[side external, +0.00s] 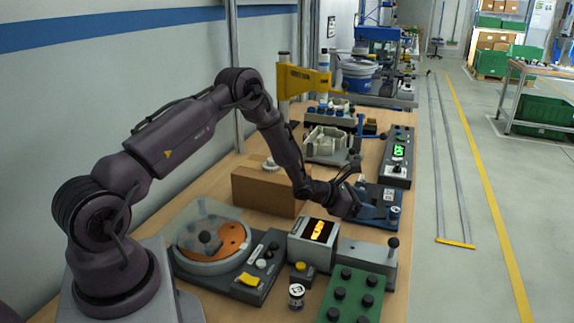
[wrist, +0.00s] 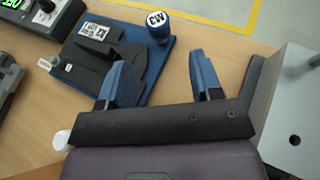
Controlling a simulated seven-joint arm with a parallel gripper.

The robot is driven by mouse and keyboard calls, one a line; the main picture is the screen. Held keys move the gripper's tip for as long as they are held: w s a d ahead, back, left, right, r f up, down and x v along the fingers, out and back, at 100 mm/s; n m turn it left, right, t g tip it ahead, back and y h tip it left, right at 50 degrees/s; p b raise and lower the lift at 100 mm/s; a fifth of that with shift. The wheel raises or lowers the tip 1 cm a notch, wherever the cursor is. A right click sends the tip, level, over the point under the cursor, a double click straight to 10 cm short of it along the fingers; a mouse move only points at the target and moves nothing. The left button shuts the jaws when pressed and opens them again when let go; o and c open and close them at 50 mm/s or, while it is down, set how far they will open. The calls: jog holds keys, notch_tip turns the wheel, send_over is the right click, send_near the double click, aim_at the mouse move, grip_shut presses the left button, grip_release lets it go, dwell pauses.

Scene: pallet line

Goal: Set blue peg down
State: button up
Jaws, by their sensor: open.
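A short blue cylinder with a white top marked "CW" (wrist: 158,27) stands upright at the corner of a blue base plate (wrist: 182,48) in the wrist view. It looks like the blue peg, though I cannot be sure. In the side view it seems to be the small capped cylinder (side external: 394,213) just right of my gripper. My gripper (wrist: 160,64) is open, with its two blue fingers apart and nothing between them. The cylinder is beyond the fingertips and not touched. In the side view my wrist hides part of the blue plate (side external: 375,218).
A black fixture with a printed label (wrist: 95,32) sits on the blue plate. A grey block (wrist: 292,110) is close to the right finger.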

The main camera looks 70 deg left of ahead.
jog(key=s+d+r+m+g+h, duration=0.3)
jog(key=s+d+r+m, duration=0.2)
jog(key=d+r+m, duration=0.5)
jog(key=s+d+r+m+g+h, duration=0.25)
jog(key=s+d+r+m, duration=0.35)
jog(key=r, duration=0.6)
jog(key=s+r+m+g+y, duration=0.1)
jog(key=s+r+m+y, duration=0.1)
jog(key=s+m, duration=0.4)
jog(key=s+r+m+g+y, duration=0.2)
jog(key=s+m, duration=0.4)
jog(key=s, duration=0.5)
notch_tip(320, 180, up, 2)
jog(key=shift+s+d+m+y, duration=0.15)
jog(key=shift+d+m+y, duration=0.15)
jog(key=shift+d+y, duration=0.2)
jog(key=shift+o, duration=0.5)
jog(key=s+a+m+t+y, duration=0.1)
jog(key=s+a+m+y, duration=0.3)
jog(key=s, duration=0.3)
jog(key=shift+r, duration=0.15)
jog(key=shift+a, duration=0.1)
